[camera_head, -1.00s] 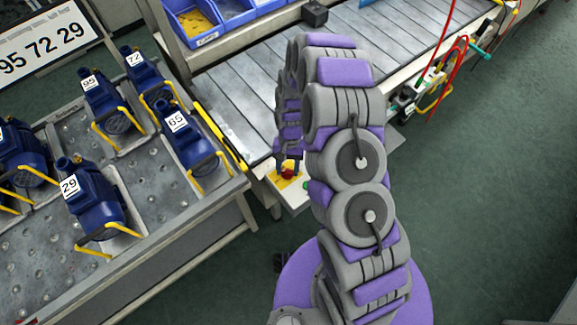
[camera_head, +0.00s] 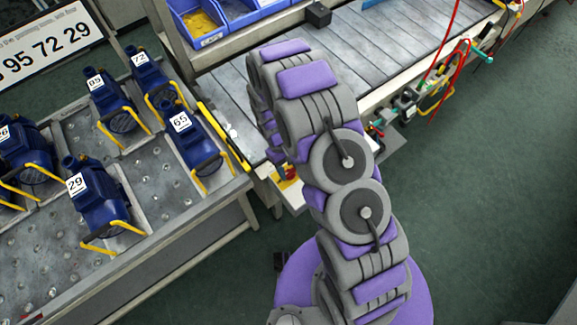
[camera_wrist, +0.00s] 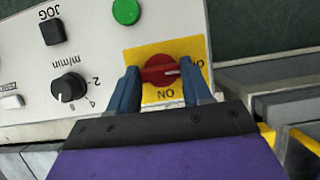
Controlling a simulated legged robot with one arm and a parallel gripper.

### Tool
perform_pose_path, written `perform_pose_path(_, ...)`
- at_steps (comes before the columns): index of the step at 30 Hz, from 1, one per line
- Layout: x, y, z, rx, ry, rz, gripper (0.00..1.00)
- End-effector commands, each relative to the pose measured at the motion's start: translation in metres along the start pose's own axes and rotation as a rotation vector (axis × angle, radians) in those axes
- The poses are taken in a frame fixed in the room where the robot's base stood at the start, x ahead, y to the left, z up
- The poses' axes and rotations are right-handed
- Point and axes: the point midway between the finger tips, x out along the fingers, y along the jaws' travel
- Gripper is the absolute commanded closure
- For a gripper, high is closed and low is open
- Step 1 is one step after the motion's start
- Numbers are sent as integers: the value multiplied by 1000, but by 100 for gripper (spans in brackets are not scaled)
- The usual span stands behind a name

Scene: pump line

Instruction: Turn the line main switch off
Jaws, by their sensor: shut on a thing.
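The line main switch is a red rotary knob (camera_wrist: 157,72) on a yellow plate (camera_wrist: 184,47), seen in the wrist view. Its grip bar lies almost level, and its white mark points right, toward a partly hidden label. An upside-down "ON" label is below the knob. My gripper (camera_wrist: 160,67) is shut on the knob, one blue finger at each side. In the head view the red knob (camera_head: 291,172) shows small beside my arm, at the conveyor's near corner. My fingers are hidden there.
The panel also has a green button (camera_wrist: 126,11), a black JOG button (camera_wrist: 53,31) and a black speed dial (camera_wrist: 69,87). In the head view, a table (camera_head: 160,194) with several blue pumps stands left of the conveyor (camera_head: 375,48). Green floor is open at right.

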Motion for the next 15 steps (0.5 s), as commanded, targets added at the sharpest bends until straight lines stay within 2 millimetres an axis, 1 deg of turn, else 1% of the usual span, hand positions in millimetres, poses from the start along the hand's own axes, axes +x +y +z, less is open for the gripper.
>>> perform_pose_path(15, 0, 0, 0, -35, 1, 14, 82)
